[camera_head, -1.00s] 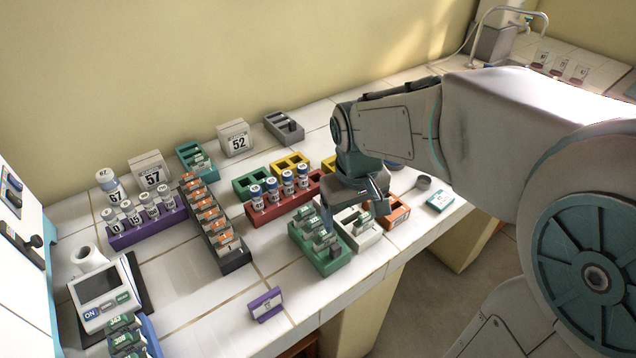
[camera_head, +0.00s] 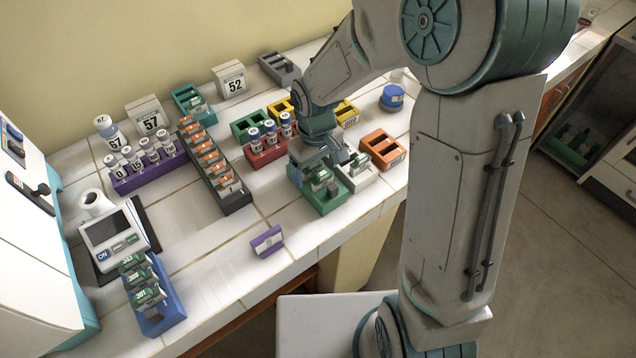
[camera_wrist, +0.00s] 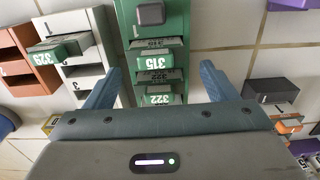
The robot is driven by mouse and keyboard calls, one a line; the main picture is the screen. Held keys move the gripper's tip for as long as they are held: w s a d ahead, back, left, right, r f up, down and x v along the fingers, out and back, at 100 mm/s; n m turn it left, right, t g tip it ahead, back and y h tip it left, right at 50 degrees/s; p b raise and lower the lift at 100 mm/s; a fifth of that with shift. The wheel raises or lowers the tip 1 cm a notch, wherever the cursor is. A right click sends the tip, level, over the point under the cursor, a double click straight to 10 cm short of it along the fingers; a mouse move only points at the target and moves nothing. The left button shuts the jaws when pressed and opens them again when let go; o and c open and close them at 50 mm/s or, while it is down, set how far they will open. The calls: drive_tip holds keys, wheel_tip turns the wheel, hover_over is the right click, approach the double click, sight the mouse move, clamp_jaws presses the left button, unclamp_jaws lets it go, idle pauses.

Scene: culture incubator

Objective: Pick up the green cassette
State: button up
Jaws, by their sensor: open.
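The green rack (camera_head: 329,207) stands near the front edge of the counter and holds several green-labelled cassettes (camera_head: 321,178), partly covered by my gripper. In the wrist view, cassettes marked 315 (camera_wrist: 155,62) and 322 (camera_wrist: 158,98) sit in the green rack (camera_wrist: 184,22). Another green cassette (camera_wrist: 62,50) sits in the white rack (camera_wrist: 97,20) to its left; that rack also shows in the head view (camera_head: 362,181). My gripper (camera_wrist: 157,82) is open and empty above the green rack, its fingers on either side of it. In the head view, my gripper (camera_head: 325,155) hides part of the rack.
A red rack (camera_head: 262,157) with blue-capped vials and a dark rack (camera_head: 237,201) with orange cassettes stand to the left. An orange rack (camera_head: 383,150) stands at the right. A blue rack (camera_head: 165,315) holds more green cassettes.

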drive_tip(key=shift+s+d+f+p, duration=0.1)
drive_tip(key=shift+f+p, duration=0.1)
drive_tip(key=shift+f, duration=1.15)
drive_tip(key=shift+s+d+f+p, duration=0.1)
drive_tip(key=shift+f+p, duration=0.05)
drive_tip(key=shift+f, duration=1.15)
drive_tip(key=c, duration=0.8)
